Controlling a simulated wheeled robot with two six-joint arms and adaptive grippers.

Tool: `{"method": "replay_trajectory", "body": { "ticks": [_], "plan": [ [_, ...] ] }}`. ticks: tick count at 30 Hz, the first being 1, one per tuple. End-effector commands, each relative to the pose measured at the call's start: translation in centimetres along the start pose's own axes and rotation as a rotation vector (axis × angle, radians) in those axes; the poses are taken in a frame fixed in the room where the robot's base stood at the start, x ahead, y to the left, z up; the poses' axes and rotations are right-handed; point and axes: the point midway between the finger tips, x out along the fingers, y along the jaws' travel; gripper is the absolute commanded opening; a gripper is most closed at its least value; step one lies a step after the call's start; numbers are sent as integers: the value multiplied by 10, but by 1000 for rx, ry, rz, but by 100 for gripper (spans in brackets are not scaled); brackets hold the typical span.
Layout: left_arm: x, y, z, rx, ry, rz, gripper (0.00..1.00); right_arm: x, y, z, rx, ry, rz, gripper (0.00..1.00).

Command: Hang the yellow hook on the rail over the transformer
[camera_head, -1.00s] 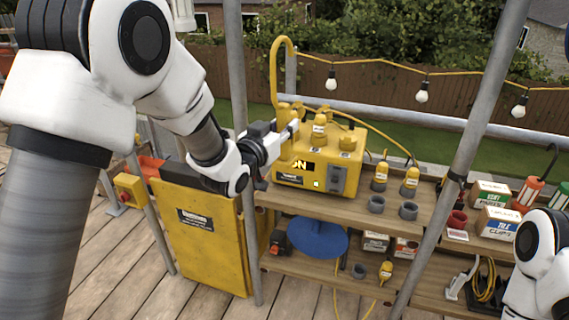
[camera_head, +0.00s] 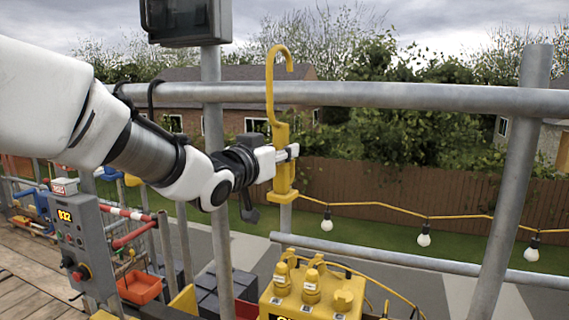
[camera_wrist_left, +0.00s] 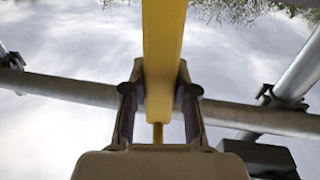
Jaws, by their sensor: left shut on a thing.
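The yellow hook (camera_head: 280,165) is upright in the head view, its curved top rising above the grey rail (camera_head: 385,96). The hook passes in front of the rail, and I cannot tell whether it touches it. My left gripper (camera_head: 288,155) is shut on the hook's block below the rail. In the left wrist view the hook's yellow body (camera_wrist_left: 163,60) stands between the fingers (camera_wrist_left: 158,100), with the rail (camera_wrist_left: 70,90) crossing behind. The yellow transformer (camera_head: 310,296) is below the hook, partly cut off by the frame. My right gripper is not in view.
An upright pole (camera_head: 214,130) stands just left of the gripper, with a dark box (camera_head: 183,20) on top. A slanted post (camera_head: 512,170) is at the right. A lower rail (camera_head: 410,263) and string lights (camera_head: 424,236) run behind. A grey control box (camera_head: 83,240) is at left.

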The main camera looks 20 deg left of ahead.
Motion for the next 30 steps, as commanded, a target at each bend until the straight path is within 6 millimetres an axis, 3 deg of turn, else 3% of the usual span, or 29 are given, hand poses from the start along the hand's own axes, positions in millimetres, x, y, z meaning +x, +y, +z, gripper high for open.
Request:
{"method": "replay_trajectory", "body": {
  "ticks": [5,7,23,30],
  "plan": [
    [11,-2,5,2,3,-2,0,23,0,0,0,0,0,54],
    [19,-3,-2,0,0,-2,0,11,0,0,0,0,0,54],
    [69,-12,-3,0,1,-1,0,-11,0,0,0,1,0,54],
    [70,-12,26,0,2,-1,0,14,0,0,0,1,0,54]
  ]
}}
